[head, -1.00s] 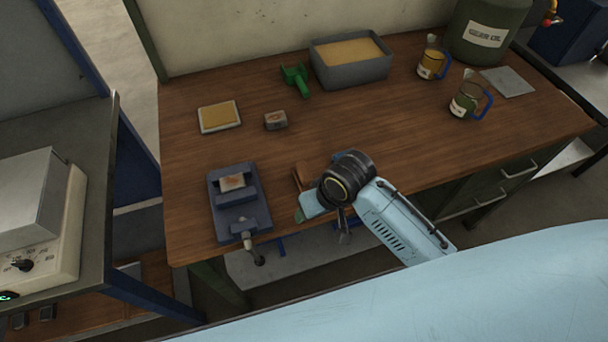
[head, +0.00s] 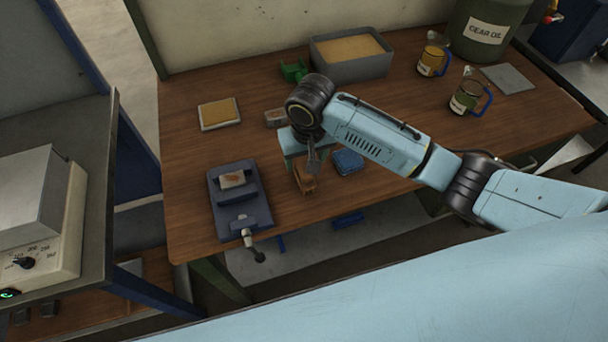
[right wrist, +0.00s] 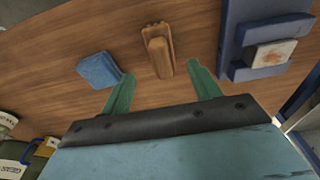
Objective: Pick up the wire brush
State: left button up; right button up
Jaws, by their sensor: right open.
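The wire brush (head: 304,179), with a brown wooden body, lies on the wooden bench between the blue vise and a folded blue cloth. It also shows in the right wrist view (right wrist: 158,52), standing out ahead of and between the two green fingers. My right gripper (head: 312,160) is over the bench by the brush in the head view, partly hiding its far end. In the right wrist view its jaws (right wrist: 160,92) are open and empty, apart from the brush. The brush's bristles are not clearly visible. My left gripper is not in view.
The blue vise (head: 240,203) holds a small block (head: 232,180) left of the brush. The blue cloth (head: 348,161) lies close on the right. Behind are a sand-filled grey tray (head: 350,70), a green scoop (head: 293,70) and a yellow pad (head: 219,113). Oil jugs (head: 465,97) stand at right.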

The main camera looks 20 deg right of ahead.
aim_at(304, 167)
jog(key=f, duration=0.5)
jog(key=w+f, duration=0.1)
jog(key=f, duration=0.1)
jog(key=shift+a+f, duration=0.1)
jog(key=shift+f, duration=0.05)
jog(key=shift+c, duration=0.3)
jog(key=c, duration=1)
jog(key=shift+c, duration=0.2)
notch_tip(304, 167, up, 10)
jog(key=shift+r, duration=0.1)
